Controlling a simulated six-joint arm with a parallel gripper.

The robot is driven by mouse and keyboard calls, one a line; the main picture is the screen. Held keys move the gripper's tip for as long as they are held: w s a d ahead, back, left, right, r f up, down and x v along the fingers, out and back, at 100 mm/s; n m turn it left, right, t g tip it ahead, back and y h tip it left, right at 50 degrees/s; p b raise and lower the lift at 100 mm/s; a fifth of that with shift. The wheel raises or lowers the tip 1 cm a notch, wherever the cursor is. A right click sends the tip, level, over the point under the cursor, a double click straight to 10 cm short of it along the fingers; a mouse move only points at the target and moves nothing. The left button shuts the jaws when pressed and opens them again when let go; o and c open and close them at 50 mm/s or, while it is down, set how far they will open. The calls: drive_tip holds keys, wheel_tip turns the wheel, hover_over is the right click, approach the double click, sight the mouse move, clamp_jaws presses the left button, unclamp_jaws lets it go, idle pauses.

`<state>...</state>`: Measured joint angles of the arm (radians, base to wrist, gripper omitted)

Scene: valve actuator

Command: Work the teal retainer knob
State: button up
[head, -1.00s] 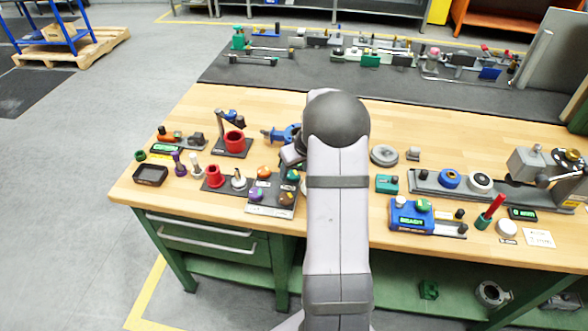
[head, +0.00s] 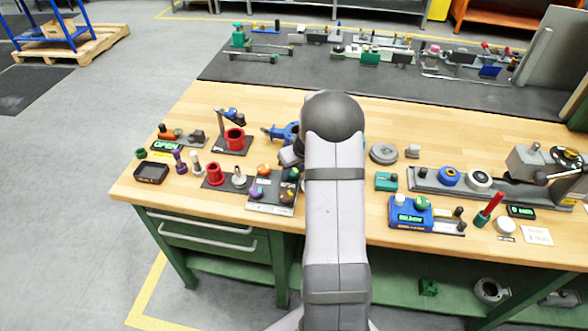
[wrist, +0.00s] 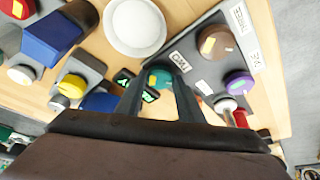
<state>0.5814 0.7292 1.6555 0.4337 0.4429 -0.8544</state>
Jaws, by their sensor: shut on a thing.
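The teal retainer knob (wrist: 160,76) shows in the wrist view between the two fingertips. It is on a dark panel (wrist: 194,82) beside a small white label. My gripper (wrist: 159,83) is shut on the knob, one finger on each side. The fingers hide part of the knob's sides and base. In the head view the teal knob (head: 293,174) shows only partly at the panel's right back corner, beside my arm. My arm hides the gripper there.
A brown knob (wrist: 217,41) and a purple knob (wrist: 238,82) share the panel. An orange knob (head: 264,169) is at its back left. A white round piece (wrist: 135,25) stands nearby. A green-lit display (head: 166,147) is at the bench's left; a blue unit (head: 410,213) is right of my arm.

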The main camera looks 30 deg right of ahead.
drive_tip(key=shift+r+m+p, duration=0.1)
drive_tip(key=shift+m+p, duration=0.3)
drive_tip(key=m+p, duration=0.1)
drive_tip(key=p, duration=0.1)
drive_tip(key=m+h+p, duration=0.1)
drive_tip(key=p, duration=0.1)
drive_tip(key=shift+a+r+m+g, duration=0.15)
drive_tip(key=shift+a+m+g, duration=0.05)
drive_tip(key=shift+m+g, duration=0.1)
drive_tip(key=shift+w+m+h+p, duration=0.1)
drive_tip(key=shift+m+h+p, duration=0.4)
drive_tip(key=shift+p, duration=0.45)
drive_tip(key=shift+f+m, duration=0.2)
drive_tip(key=shift+m, duration=0.7)
drive_tip(key=o, duration=1.1)
drive_tip(key=shift+c, duration=0.2)
drive_tip(key=b+v, duration=0.2)
drive_tip(key=v, duration=0.5)
drive_tip(key=shift+a+b, duration=0.2)
drive_tip(key=shift+b, duration=0.15)
